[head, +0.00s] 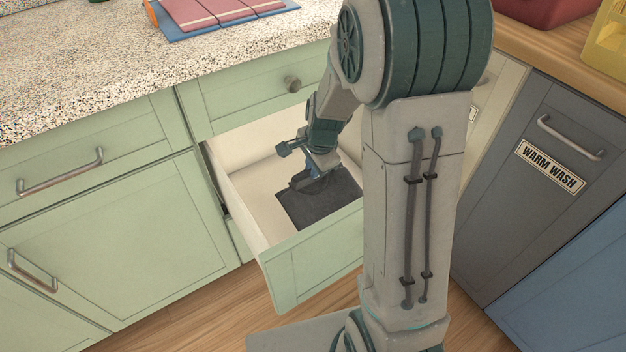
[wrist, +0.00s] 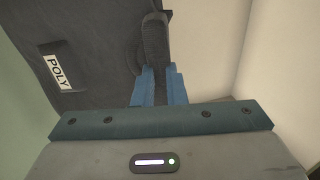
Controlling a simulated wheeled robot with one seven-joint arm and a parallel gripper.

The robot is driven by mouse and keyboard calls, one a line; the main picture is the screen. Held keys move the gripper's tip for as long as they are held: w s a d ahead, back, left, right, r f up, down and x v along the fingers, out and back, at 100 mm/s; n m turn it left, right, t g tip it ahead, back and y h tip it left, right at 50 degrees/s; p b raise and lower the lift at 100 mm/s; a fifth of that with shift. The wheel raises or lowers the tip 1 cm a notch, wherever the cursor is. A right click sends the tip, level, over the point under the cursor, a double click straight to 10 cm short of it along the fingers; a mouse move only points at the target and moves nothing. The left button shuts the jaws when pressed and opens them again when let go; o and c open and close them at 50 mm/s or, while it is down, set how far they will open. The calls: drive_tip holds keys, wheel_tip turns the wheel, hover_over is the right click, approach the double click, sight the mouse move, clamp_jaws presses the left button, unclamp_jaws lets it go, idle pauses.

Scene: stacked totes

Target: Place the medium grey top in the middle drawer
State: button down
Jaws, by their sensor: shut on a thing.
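The dark grey folded top (head: 318,202) is inside the open middle drawer (head: 318,256), low down near the drawer floor. I cannot tell whether it touches the floor. In the wrist view the top (wrist: 105,60) carries a white "POLY" label (wrist: 61,67). My gripper (head: 305,181) reaches down into the drawer. Its blue fingers, seen in the wrist view (wrist: 159,78), are shut on a bunched fold of the top. The drawer's right side is hidden behind my arm.
A closed green drawer with a round knob (head: 292,84) sits just above the open one. A grey "WARM WASH" front (head: 545,165) stands at right. Bare drawer floor shows left of the top.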

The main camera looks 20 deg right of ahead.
drive_tip(key=shift+s+b+x, duration=0.2)
drive_tip(key=shift+b+x, duration=0.15)
drive_tip(key=shift+x, duration=0.55)
drive_tip(key=shift+s+b+x, duration=0.2)
drive_tip(key=shift+b+x, duration=0.1)
drive_tip(key=shift+x, duration=0.6)
drive_tip(key=shift+d+f, duration=0.1)
drive_tip(key=shift+f, duration=0.05)
drive_tip(key=shift+f, duration=0.1)
drive_tip(key=c, duration=1.5)
unclamp_jaws()
drive_tip(key=p+v, duration=0.4)
drive_tip(key=v, duration=0.8)
drive_tip(key=shift+p, duration=0.3)
